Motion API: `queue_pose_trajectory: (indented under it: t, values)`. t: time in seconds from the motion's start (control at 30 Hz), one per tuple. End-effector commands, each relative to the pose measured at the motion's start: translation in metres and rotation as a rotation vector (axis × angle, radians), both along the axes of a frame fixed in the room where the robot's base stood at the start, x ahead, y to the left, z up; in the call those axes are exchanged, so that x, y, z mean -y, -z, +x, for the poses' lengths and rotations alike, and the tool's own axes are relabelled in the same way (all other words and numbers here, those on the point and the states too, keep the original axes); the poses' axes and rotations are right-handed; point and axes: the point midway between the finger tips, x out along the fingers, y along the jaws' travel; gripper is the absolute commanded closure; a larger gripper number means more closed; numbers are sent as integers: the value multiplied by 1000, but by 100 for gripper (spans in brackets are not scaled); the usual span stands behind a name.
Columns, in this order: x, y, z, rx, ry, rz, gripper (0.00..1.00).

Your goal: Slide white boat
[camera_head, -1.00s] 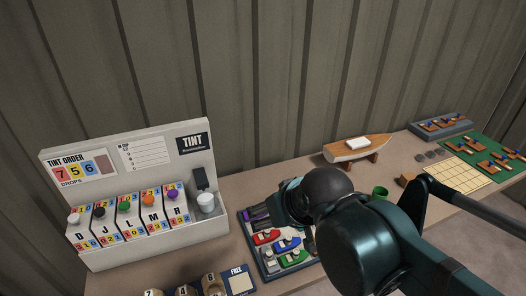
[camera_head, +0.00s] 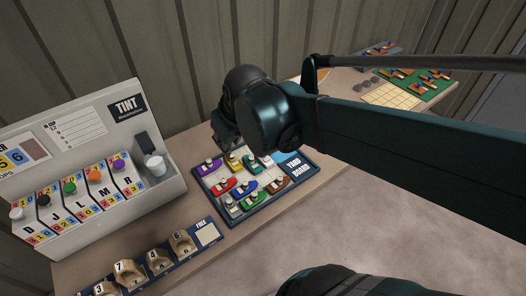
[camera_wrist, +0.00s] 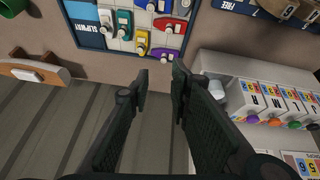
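The yard board (camera_head: 258,208) is a dark blue tray with small coloured boats, each with a pale knob. My gripper (camera_head: 232,147) is over the back edge of the board, near the purple boat (camera_head: 208,167) and yellow boat (camera_head: 234,162). In the wrist view my gripper (camera_wrist: 161,76) is open with nothing between its fingers.
The tint stand (camera_head: 85,170) with coloured knobs is left of the board. Numbered wooden blocks (camera_head: 126,273) lie on a rack in front. A corrugated wall is behind.

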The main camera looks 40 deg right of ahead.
Motion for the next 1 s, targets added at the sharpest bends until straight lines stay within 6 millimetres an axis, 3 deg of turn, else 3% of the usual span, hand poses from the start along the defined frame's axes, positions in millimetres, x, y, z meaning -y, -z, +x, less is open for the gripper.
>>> queue_pose_trajectory:
  t: [0.47, 1.0]
  values:
    - [42, 24, 43, -113, -67, -45, 79]
    - [96, 69, 83, -241, -151, -69, 79]
